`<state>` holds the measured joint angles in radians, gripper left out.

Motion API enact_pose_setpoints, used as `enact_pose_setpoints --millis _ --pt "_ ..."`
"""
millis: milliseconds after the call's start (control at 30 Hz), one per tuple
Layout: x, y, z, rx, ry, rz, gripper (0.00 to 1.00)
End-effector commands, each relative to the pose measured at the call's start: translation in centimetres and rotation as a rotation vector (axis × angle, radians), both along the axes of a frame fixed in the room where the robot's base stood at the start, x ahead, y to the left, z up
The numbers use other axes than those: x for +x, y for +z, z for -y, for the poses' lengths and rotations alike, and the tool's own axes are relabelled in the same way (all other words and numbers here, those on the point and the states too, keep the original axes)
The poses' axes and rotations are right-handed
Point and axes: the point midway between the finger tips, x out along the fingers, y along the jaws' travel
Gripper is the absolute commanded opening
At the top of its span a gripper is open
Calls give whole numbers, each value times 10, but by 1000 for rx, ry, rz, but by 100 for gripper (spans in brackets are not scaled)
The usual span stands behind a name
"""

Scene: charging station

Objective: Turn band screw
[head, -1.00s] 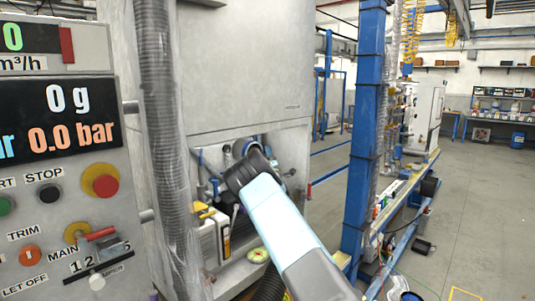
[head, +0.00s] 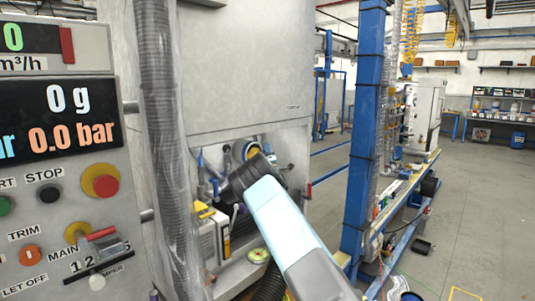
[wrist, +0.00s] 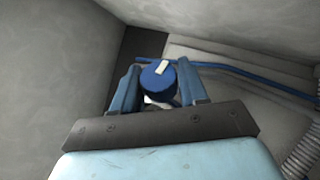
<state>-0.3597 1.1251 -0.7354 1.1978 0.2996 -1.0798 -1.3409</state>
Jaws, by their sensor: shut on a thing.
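A round blue knob with a white mark on its face, seemingly the band screw (wrist: 154,86), shows in the middle of the wrist view. My gripper (wrist: 159,80) has one blue finger on each side of it and is shut on it. In the head view my gripper (head: 228,190) reaches into the recess of the grey cabinet. My wrist hides the knob there.
The recess holds pipes, a round ring-shaped fitting (head: 252,150) above my gripper and a white-and-yellow box (head: 212,232) below left. A thick grey hose (head: 158,120) hangs at left, beside the control panel (head: 60,180). A blue pipe (wrist: 240,71) runs right in the wrist view.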

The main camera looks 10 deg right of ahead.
Motion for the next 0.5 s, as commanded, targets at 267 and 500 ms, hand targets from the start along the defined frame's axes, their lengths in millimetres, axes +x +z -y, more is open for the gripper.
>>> enact_pose_setpoints --millis 267,500 --pt "0 -2 0 0 -1 -5 13" --pt "0 -2 1 19 -1 -47 12"
